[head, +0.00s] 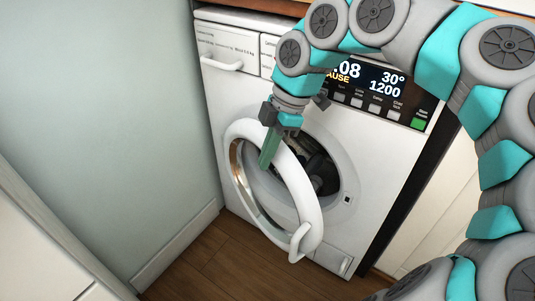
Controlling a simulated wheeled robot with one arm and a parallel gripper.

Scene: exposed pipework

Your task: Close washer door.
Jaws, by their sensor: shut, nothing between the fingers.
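The white washer (226,93) stands against the wall. Its round door (311,201) is ajar, swung out on its left side, with a gap between its ring and the drum opening (325,175). The door's handle (300,236) is at its lower right. My gripper (268,158) is shut and empty, pointing down at the upper part of the door ring. It overlaps the ring in the picture; I cannot tell whether it touches. Dark contents show in the drum behind the door.
The lit control panel (378,86) is above the door, partly behind my arm. The detergent drawer (222,64) is at the upper left. A pale wall (100,110) is on the left, a white cabinet (40,240) at lower left. Wooden floor (215,262) is free in front.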

